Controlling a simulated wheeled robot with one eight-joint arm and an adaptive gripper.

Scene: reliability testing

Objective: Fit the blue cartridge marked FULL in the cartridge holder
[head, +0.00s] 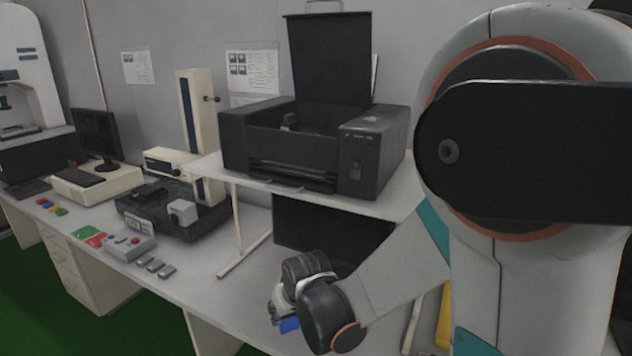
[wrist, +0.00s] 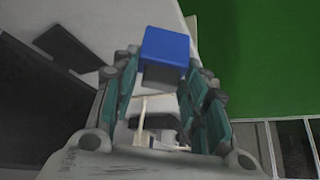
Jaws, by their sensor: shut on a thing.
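The blue cartridge (wrist: 166,46) is between the two fingers of my gripper (wrist: 165,75) in the wrist view, held at the fingertips. In the head view a blue part of the cartridge (head: 289,325) shows below my gripper (head: 280,308), low in front of the bench. Any FULL marking on it cannot be read. The black printer (head: 310,145) stands on a raised white shelf with its lid up. A cartridge holder inside the printer cannot be made out clearly; a small dark part (head: 290,121) shows in its opening.
The white shelf (head: 340,200) stands on thin legs above the bench (head: 215,290). A control box (head: 127,245), small grey blocks (head: 154,266), red and green cards (head: 88,235) and a measuring stand (head: 195,125) are on the left. Green floor lies in front.

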